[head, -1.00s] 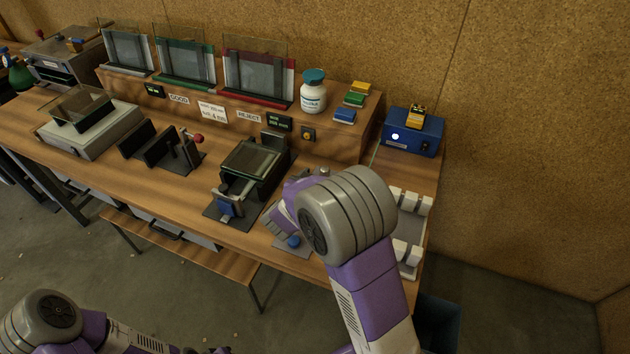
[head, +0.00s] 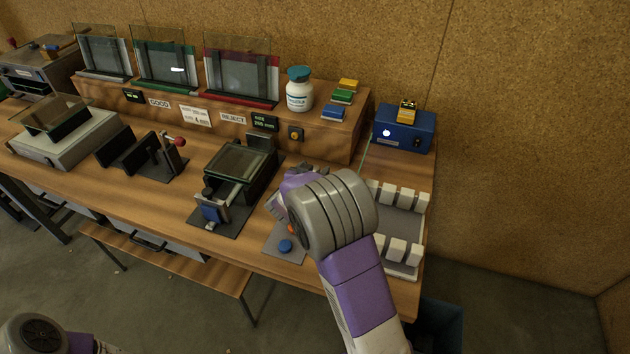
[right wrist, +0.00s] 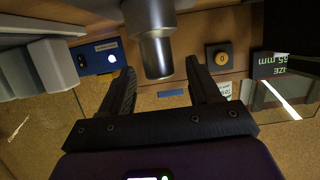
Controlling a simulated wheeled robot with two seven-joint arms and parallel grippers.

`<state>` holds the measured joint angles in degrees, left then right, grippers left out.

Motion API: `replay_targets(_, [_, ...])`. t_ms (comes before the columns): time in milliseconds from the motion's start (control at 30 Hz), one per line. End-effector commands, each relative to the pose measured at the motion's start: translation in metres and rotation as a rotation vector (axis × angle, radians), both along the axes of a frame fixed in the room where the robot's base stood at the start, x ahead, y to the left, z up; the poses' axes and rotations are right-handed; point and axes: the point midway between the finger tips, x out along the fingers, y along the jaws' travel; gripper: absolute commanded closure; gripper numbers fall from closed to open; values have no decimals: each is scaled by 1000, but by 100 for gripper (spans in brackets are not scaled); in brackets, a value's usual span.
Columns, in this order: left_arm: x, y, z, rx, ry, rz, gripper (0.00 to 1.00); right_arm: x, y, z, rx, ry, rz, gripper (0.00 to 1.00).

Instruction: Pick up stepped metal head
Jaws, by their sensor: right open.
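The stepped metal head (right wrist: 153,40) is a grey cylinder with a wider upper part and a narrower, shiny lower end in the right wrist view. My right gripper (right wrist: 161,64) is open, with one dark finger on either side of the narrow end. Gaps show between the metal and both fingers. In the head view, my right forearm and wrist cover most of this gripper, so its fingers and the head cannot be made out clearly. My left arm shows only at the bottom left corner, with its gripper out of view.
A dark clamp fixture (head: 234,168) stands left of my right wrist. A rack with white blocks (head: 400,225) is close on its right. A blue box (head: 404,130), a white bottle (head: 299,92) and a blue button (head: 285,246) are nearby.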

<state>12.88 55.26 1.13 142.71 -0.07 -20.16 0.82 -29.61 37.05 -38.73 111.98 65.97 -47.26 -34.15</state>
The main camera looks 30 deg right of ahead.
Motion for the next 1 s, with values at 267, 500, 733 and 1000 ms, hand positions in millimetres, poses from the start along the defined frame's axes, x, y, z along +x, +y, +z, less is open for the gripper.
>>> replay_targets(267, [0, 0, 1, 0, 0, 0, 100, 0, 0, 0, -1, 1, 0, 61])
replay_targets(500, [0, 0, 0, 0, 0, 0, 100, 0, 0, 0, 1, 1, 0, 98])
replay_targets(733, [0, 0, 0, 0, 0, 0, 100, 0, 0, 1, -1, -1, 0, 100])
replay_targets(1000, [0, 0, 15, 0, 0, 0, 100, 0, 0, 27, 1, -4, 0, 100])
